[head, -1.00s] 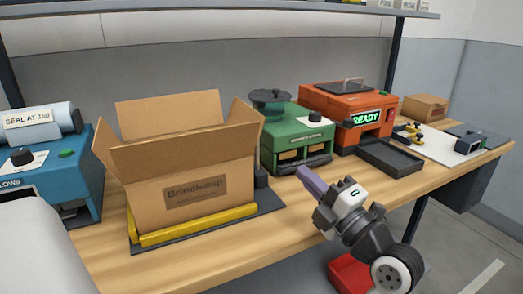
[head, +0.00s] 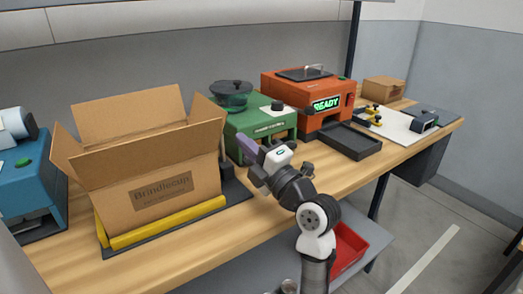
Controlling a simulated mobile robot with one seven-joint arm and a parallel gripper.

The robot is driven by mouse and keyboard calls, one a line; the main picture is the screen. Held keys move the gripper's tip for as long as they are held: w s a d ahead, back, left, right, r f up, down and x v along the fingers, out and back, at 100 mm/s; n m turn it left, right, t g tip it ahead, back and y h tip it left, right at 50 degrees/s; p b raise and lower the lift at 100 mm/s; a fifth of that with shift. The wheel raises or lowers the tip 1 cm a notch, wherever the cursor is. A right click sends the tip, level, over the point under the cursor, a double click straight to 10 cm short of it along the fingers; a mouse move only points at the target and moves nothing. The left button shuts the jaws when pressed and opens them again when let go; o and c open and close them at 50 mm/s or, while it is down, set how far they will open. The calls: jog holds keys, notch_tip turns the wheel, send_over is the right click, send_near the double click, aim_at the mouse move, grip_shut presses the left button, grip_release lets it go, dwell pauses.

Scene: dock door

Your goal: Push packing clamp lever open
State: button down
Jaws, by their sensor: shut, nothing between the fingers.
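An open cardboard box (head: 160,190) marked Brindlecup stands behind a yellow rail (head: 168,221) on a dark base plate (head: 240,192). A small dark upright piece (head: 228,170) stands at the box's right side; I cannot tell if it is the packing clamp lever. My gripper (head: 243,148), with purple fingers, is shut and empty. In the picture it is just right of the box and overlaps the front of the green machine. I cannot tell whether it touches anything. Small black and yellow clamp-like parts (head: 371,111) sit on a white board (head: 398,124) at the right.
A green machine (head: 262,122), an orange machine (head: 290,92) showing READY and a black tray (head: 348,142) stand along the wooden bench (head: 190,262). A blue machine (head: 32,190) is at the left. A red bin (head: 347,247) sits below. The bench front is clear.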

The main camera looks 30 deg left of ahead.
jog(key=shift+p+x, duration=0.8)
jog(key=shift+x, duration=1.8)
jog(key=shift+w, duration=0.1)
jog(key=a+h, duration=0.1)
jog(key=a+h+p, duration=0.1)
jog(key=w+a+h, duration=0.1)
jog(key=shift+r+m+p, duration=0.3)
jog(key=shift+r+p, duration=0.05)
jog(key=shift+b+x, duration=0.95)
jog(key=shift+x, duration=0.05)
jog(key=shift+w, duration=0.25)
jog(key=shift+a+r, duration=0.1)
